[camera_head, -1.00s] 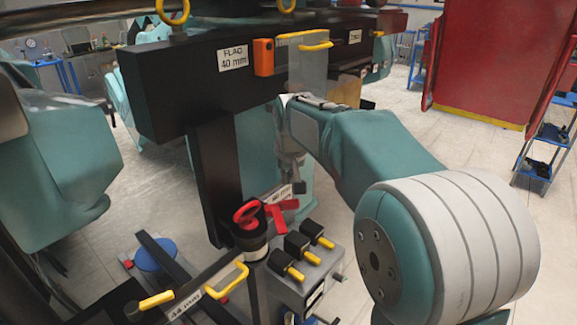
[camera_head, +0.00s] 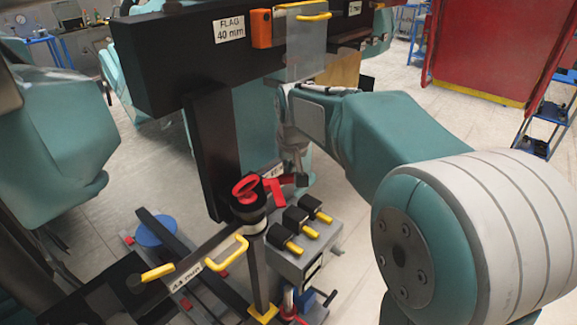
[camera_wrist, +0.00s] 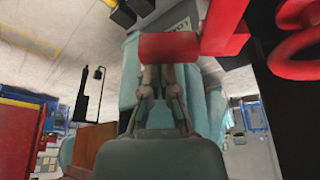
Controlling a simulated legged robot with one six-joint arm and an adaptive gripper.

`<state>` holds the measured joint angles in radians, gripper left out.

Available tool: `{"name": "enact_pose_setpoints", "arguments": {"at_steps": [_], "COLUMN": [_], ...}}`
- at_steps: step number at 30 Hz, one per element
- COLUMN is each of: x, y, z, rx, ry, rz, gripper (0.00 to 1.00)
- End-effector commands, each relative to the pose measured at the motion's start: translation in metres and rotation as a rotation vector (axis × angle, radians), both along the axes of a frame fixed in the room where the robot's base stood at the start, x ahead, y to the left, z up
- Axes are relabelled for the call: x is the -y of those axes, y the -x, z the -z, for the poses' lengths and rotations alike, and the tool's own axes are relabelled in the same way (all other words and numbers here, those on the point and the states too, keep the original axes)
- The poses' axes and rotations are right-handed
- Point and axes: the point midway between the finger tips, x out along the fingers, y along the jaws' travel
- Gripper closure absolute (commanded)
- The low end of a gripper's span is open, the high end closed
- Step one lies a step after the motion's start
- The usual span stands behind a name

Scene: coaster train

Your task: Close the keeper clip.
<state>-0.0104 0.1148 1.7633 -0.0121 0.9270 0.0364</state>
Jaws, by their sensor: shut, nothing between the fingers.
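A red piece, seemingly the keeper clip (camera_head: 274,190), sits beside a red ring (camera_head: 246,187) at the top of a black post. My gripper (camera_head: 300,178) points down just right of the red piece. In the wrist view my gripper (camera_wrist: 165,68) has its fingers together and empty. A red block (camera_wrist: 168,47) covers the fingertips there. A red bar (camera_wrist: 224,25) and the red ring (camera_wrist: 296,45) show at the upper right. I cannot tell whether the fingers touch the red block, or how far the clip is closed.
A grey box with yellow-tipped levers (camera_head: 300,235) stands right of the post. A long bar with a yellow handle (camera_head: 227,255) runs lower left. A black beam labelled FLAG 40 mm (camera_head: 190,60) and a clear plate (camera_head: 306,55) are above.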

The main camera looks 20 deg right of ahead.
Motion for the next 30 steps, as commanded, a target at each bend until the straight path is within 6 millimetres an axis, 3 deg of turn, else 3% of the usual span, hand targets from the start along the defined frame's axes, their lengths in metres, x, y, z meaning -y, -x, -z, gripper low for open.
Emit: {"name": "enact_pose_setpoints", "arguments": {"at_steps": [22,30], "x": [0.002,0.002], "y": [0.007,0.015], "z": [0.0,0.0], "rx": [0.0,0.001], "ry": [0.001,0.002], "rz": [0.133,0.269], "gripper": [1.0,1.0]}}
